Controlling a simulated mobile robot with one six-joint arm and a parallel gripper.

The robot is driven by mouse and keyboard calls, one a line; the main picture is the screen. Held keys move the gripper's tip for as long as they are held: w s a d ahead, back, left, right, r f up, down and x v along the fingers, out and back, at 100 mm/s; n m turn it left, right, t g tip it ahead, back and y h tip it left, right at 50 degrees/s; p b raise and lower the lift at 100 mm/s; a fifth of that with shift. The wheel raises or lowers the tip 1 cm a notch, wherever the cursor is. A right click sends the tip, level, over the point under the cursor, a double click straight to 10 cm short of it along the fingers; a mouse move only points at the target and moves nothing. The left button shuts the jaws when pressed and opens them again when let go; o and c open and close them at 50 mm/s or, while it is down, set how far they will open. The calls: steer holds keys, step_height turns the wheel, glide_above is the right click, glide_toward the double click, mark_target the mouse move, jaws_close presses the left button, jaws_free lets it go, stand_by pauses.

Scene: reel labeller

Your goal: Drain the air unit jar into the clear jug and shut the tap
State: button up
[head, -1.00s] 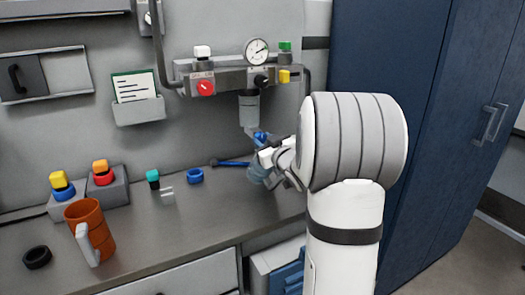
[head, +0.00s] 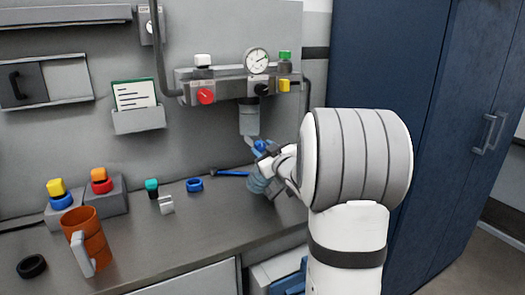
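The air unit (head: 230,85) is on the back wall, with a round gauge on top. Its jar (head: 249,119) hangs below the right part of the unit. A blue part, perhaps the tap (head: 260,146), shows under the jar at my gripper (head: 258,155). The clear jug (head: 258,184), bluish, is below it, partly hidden by my gripper and arm; I cannot tell whether it stands on the bench. The fingers are small and partly hidden, so I cannot tell whether they are open or shut, or touching the tap or jug.
An orange mug (head: 88,240) stands at the front left of the bench (head: 190,235). Coloured knobs on grey blocks (head: 105,200), a blue ring (head: 195,185) and a black ring (head: 32,266) are around it. A dark blue cabinet (head: 420,80) stands at the right.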

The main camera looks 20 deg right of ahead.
steer(key=s, duration=0.7)
steer(key=shift+s, duration=0.4)
steer(key=shift+d, duration=0.1)
